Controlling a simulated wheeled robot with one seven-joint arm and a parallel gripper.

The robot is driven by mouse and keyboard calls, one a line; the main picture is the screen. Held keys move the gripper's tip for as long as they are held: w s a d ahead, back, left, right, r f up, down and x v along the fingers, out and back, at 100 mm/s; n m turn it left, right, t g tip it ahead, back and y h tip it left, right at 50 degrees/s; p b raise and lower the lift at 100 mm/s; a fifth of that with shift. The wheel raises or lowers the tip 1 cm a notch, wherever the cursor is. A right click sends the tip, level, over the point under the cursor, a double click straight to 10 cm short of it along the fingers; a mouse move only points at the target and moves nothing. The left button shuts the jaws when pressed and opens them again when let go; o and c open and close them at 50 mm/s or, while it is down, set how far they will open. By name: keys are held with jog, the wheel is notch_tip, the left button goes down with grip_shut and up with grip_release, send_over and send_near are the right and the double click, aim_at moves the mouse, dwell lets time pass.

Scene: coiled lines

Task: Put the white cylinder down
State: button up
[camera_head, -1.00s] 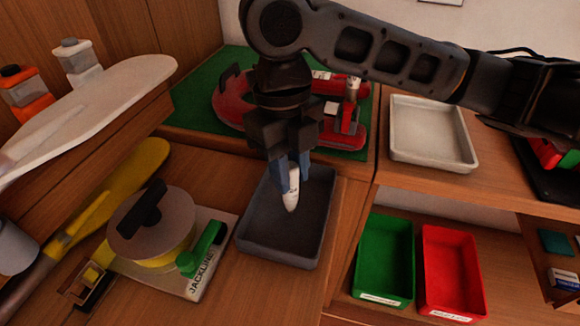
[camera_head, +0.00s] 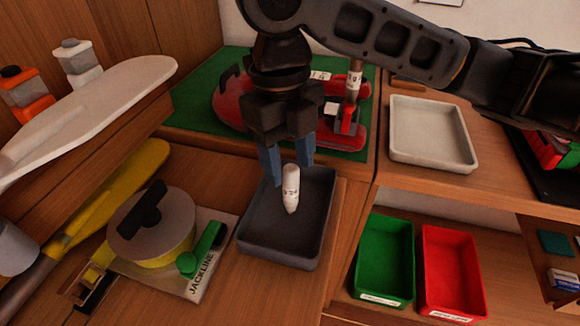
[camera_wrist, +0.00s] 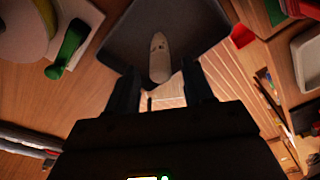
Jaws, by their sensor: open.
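The white cylinder (camera_head: 290,190) has a tapered tip and small dark markings. It stands upright or nearly so in the dark grey tray (camera_head: 262,242), tip toward the tray floor. It also shows in the wrist view (camera_wrist: 159,60), beyond my fingers.
A yellow reel on a board labelled JACKLINE (camera_head: 200,284) lies left of the tray. A red device on a green mat (camera_head: 190,105) is behind. A pale empty tray (camera_head: 432,160), green bin (camera_head: 385,300) and red bin (camera_head: 452,308) are right.

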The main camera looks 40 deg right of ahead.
notch_tip(320, 180, up, 10)
jog(key=w, duration=0.1)
jog(key=shift+f, duration=0.2)
